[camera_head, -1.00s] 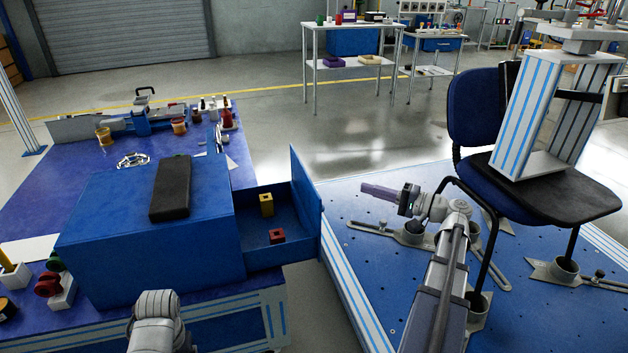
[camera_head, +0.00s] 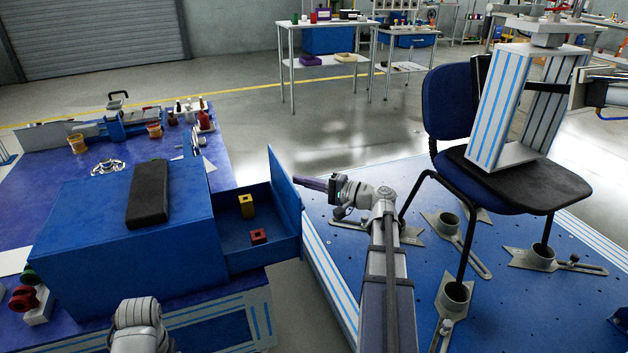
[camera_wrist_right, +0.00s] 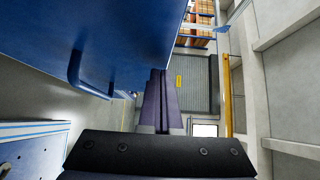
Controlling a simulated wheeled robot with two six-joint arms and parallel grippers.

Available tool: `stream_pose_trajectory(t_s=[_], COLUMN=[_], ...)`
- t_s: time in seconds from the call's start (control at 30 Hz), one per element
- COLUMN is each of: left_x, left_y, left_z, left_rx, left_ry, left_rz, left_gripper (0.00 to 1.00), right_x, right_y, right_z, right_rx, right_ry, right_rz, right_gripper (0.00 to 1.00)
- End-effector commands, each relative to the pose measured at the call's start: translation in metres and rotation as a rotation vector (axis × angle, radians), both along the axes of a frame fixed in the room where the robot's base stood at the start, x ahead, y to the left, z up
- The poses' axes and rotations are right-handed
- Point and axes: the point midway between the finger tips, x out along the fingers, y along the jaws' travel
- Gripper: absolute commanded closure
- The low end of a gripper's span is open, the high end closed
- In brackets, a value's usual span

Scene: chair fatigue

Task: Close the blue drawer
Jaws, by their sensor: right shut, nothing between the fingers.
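The blue drawer (camera_head: 262,224) is pulled out to the right of the blue cabinet box (camera_head: 130,232) on the blue table. A yellow block (camera_head: 247,206) and a red block (camera_head: 259,236) lie in it. My right gripper (camera_head: 308,184) is shut and empty, just right of the drawer's tall front panel; I cannot tell whether it touches it. In the right wrist view the shut fingers (camera_wrist_right: 156,102) are beside the blue panel, with its handle (camera_wrist_right: 80,75) to their left. My left arm shows at the bottom of the head view, but its gripper is out of view.
A black case (camera_head: 149,194) lies on top of the cabinet. A blue chair (camera_head: 515,180) holding a striped block stands on the blue platform (camera_head: 420,285) at the right. A floor gap separates table and platform.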

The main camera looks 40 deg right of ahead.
Motion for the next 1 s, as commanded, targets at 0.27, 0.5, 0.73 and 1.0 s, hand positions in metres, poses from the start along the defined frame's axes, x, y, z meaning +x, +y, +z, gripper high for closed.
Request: stream_pose_trajectory(t_s=[0.27, 0.5, 0.73, 1.0], left_x=[0.0, 0.0, 0.0, 0.0], left_y=[0.0, 0.0, 0.0, 0.0], left_z=[0.0, 0.0, 0.0, 0.0], left_rx=[0.0, 0.0, 0.0, 0.0], left_ry=[0.0, 0.0, 0.0, 0.0], left_rz=[0.0, 0.0, 0.0, 0.0], left_gripper=[0.2, 0.2, 0.2, 0.2], right_x=[0.001, 0.001, 0.006, 0.021], right_y=[0.003, 0.006, 0.036, 0.101], right_z=[0.0, 0.0, 0.0, 0.0], right_rx=[0.0, 0.0, 0.0, 0.0], right_ry=[0.0, 0.0, 0.0, 0.0], right_rz=[-0.001, 0.0, 0.004, 0.006], right_gripper=[1.0, 1.0, 1.0, 1.0])
